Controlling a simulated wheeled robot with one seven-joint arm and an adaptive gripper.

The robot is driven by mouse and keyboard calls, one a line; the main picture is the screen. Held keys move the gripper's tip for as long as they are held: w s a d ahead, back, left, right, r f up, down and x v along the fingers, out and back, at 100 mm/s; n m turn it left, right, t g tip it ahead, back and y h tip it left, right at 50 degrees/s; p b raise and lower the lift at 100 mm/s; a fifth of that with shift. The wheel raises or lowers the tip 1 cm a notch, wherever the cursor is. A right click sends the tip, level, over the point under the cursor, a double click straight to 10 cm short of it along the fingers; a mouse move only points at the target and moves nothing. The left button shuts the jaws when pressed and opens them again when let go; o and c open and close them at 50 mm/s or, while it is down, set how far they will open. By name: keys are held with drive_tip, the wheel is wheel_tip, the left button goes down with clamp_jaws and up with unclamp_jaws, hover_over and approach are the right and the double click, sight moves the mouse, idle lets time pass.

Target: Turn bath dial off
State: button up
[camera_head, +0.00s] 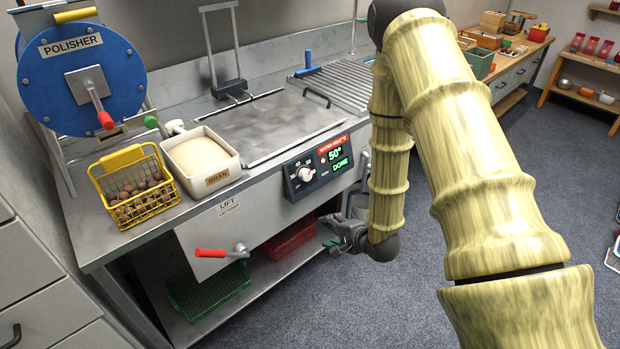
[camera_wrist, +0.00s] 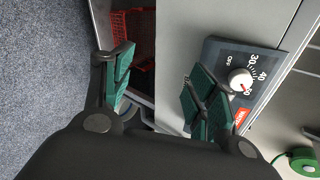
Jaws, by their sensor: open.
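The bath dial (camera_head: 305,174) is a round white knob on a dark control panel (camera_head: 293,188) on the front of the steel bath. My gripper (camera_head: 341,234) is open and empty, below and to the right of the panel. In the wrist view its green-padded fingers (camera_wrist: 158,88) are spread, and the dial lies beyond the right finger, not between them.
A red-handled lift crank (camera_head: 212,253) sticks out at the front left. A red basket (camera_head: 290,243) and a green basket (camera_head: 208,290) stand on the lower shelf. A yellow basket of chestnuts (camera_head: 130,155) and a bran tub (camera_head: 233,166) stand on the counter.

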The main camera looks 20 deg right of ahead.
sight(308, 176)
drive_tip(key=w+d+r+m+t+y, duration=0.25)
drive_tip(key=w+r+m, duration=0.4)
drive_tip(key=r, duration=0.45)
drive_tip(key=shift+n+t+h, duration=0.25)
drive_tip(key=shift+n+t, duration=0.2)
drive_tip(key=shift+d+f+p+x, duration=0.1)
drive_tip(key=shift+d+p+x, duration=0.1)
drive_tip(key=shift+x, duration=1.7)
drive_tip(key=shift+d+f+p+x, duration=0.1)
drive_tip(key=shift+d+x, duration=0.05)
drive_tip(key=shift+x, duration=1.75)
drive_tip(key=shift+d+p+x, duration=0.1)
drive_tip(key=shift+d+x, duration=0.1)
drive_tip(key=shift+x, duration=1.7)
drive_tip(key=shift+w, duration=0.15)
drive_tip(key=c, duration=1)
